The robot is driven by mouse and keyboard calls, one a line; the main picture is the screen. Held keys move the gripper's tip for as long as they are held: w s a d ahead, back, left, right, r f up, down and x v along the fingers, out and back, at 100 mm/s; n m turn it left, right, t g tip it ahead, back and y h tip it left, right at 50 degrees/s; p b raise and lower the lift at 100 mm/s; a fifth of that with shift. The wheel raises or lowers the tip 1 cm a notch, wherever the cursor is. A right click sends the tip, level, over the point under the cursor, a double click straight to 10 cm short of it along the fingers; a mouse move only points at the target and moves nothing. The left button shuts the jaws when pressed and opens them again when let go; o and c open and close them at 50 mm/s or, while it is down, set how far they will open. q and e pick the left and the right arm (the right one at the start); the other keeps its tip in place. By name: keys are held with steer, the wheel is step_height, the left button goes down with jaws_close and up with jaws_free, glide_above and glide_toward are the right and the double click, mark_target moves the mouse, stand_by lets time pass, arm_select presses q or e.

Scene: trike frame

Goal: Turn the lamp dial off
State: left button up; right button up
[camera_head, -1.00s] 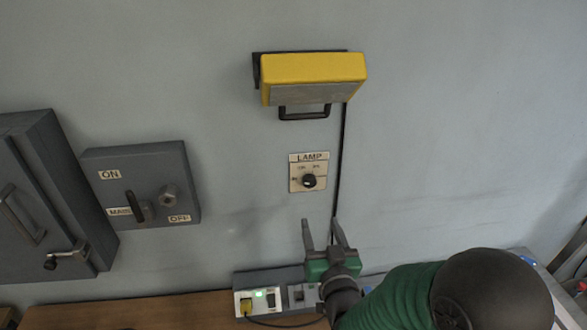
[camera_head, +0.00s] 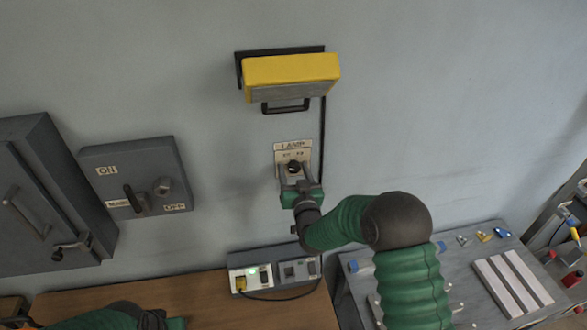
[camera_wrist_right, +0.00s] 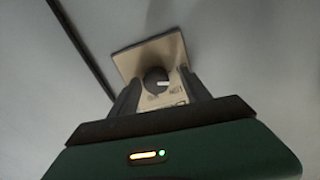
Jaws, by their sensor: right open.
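The lamp dial (camera_head: 293,168) is a round black knob on a pale plate (camera_head: 293,148) marked LAMP, fixed to the wall below the yellow lamp (camera_head: 291,76). My right gripper (camera_head: 297,178) is open at the plate, its two fingers pointing at the dial. In the right wrist view the dial (camera_wrist_right: 157,81), with a white mark, shows between the two open fingers (camera_wrist_right: 160,95). I cannot tell whether the fingers touch it. My left arm (camera_head: 115,318) shows at the bottom left, but its fingertips are not clear.
A grey ON/OFF switch box (camera_head: 138,180) and a larger grey cabinet (camera_head: 45,200) are on the wall at left. A socket unit (camera_head: 272,270) with a yellow plug stands at the back of the wooden table (camera_head: 200,308). A grey workbench (camera_head: 470,270) is at right.

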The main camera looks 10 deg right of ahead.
steer(key=shift+d, duration=0.35)
steer(key=shift+c, duration=0.9)
steer(key=shift+w+d+f, duration=0.15)
steer(key=shift+w, duration=0.05)
steer(key=c, duration=0.5)
steer(key=shift+a, duration=0.4)
jaws_close()
steer(key=n+b, duration=0.1)
steer(key=b, duration=0.1)
steer(key=n+b, duration=0.2)
steer(key=b, duration=0.1)
steer(key=shift+d+f+b, duration=0.15)
steer(key=shift+f+b, duration=0.1)
steer(key=shift+b, duration=0.1)
steer(key=shift+r+n, duration=0.15)
steer(key=shift+n, duration=0.25)
steer(key=shift+r, duration=0.15)
steer(key=o, duration=0.7)
jaws_free()
steer(key=shift+s, duration=0.1)
arm_select(q)
steer(key=f, duration=0.5)
steer(key=shift+d+f, duration=0.3)
